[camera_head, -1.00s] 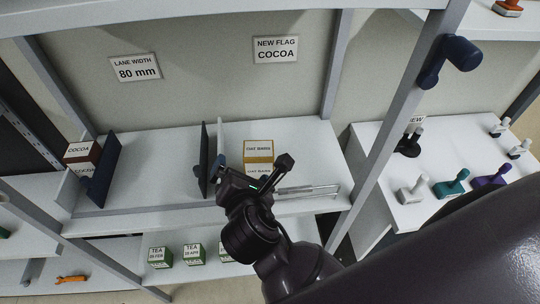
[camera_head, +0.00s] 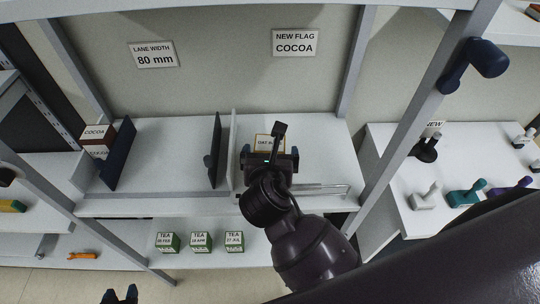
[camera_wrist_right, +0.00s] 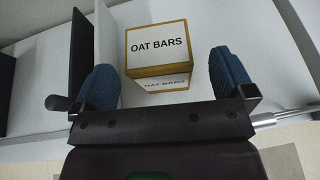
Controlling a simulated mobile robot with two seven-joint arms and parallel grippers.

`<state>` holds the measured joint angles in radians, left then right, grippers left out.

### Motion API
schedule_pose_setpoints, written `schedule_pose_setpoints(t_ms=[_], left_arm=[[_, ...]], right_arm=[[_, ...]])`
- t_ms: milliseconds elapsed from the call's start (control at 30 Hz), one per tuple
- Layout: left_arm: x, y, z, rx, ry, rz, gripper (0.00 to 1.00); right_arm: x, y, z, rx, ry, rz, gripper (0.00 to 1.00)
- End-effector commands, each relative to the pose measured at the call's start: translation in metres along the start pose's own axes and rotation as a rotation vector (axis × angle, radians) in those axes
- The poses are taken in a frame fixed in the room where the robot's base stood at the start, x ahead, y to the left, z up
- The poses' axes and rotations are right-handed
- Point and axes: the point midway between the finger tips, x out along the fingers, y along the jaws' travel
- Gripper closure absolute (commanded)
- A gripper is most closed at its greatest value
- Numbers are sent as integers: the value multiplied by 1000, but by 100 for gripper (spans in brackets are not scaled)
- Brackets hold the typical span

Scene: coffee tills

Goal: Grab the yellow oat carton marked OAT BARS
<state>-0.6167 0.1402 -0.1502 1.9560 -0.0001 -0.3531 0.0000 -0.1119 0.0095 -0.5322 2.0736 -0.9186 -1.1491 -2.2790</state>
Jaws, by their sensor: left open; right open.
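The yellow-edged OAT BARS carton (camera_head: 262,137) stands on the white shelf, right of a divider, partly hidden by my right gripper (camera_head: 269,156) in the head view. In the right wrist view the carton (camera_wrist_right: 157,45), with a white top, lies just beyond and between the two blue fingers (camera_wrist_right: 165,80). The right gripper is open, and nothing is held in it. My left gripper (camera_head: 119,295) shows only its dark fingertips at the bottom edge of the head view, open and away from the carton.
Upright dividers (camera_head: 214,150) stand close left of the carton. A metal rod (camera_head: 320,189) runs along the shelf front at right. A COCOA carton (camera_head: 97,139) is at far left. Several green TEA boxes (camera_head: 201,241) stand below. The shelf between the dividers is clear.

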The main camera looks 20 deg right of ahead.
Motion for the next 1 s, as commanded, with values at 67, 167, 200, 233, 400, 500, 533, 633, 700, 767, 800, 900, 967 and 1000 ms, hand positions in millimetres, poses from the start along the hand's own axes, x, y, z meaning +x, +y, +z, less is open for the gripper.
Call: schedule_pose_setpoints(t_ms=[67, 167, 200, 233, 400, 500, 533, 633, 700, 767, 800, 900, 967, 1000], left_arm=[[0, 0, 0, -1, 1, 0, 57], [0, 0, -1, -1, 0, 0, 57], [-1, 0, -1, -1, 0, 0, 57], [-1, 0, -2, -1, 0, 0, 57], [-2, 0, -2, -1, 0, 0, 57], [-2, 0, -2, -1, 0, 0, 57], [-2, 0, -2, -1, 0, 0, 57], [-2, 0, -2, -1, -1, 0, 57], [-1, 0, -2, -1, -1, 0, 57], [-1, 0, -1, -1, -2, 0, 57], [-1, 0, -1, -1, -2, 0, 57], [-1, 0, -1, -1, -2, 0, 57], [-1, 0, -1, -1, -2, 0, 57], [-2, 0, -1, -1, -2, 0, 57]], right_arm=[[4, 0, 0, 0, 0, 0, 0], [16, 2, 0, 0, 0, -1, 0], [21, 3, -1, 0, 0, 0, 0], [26, 3, -2, 0, 1, -1, 0], [46, 4, -2, 1, 0, -1, 0], [51, 4, -2, 2, -1, 0, 0], [52, 4, -2, 2, 0, 1, 0], [53, 4, -2, 2, 0, 1, 0], [52, 4, -2, 2, 0, 1, 0], [52, 4, -2, 2, 0, 1, 3], [52, 4, -2, 2, 0, 1, 9], [52, 4, -2, 2, 0, 0, 24], [52, 4, -2, 2, 0, 1, 34], [52, 4, -2, 2, 0, 0, 40]])
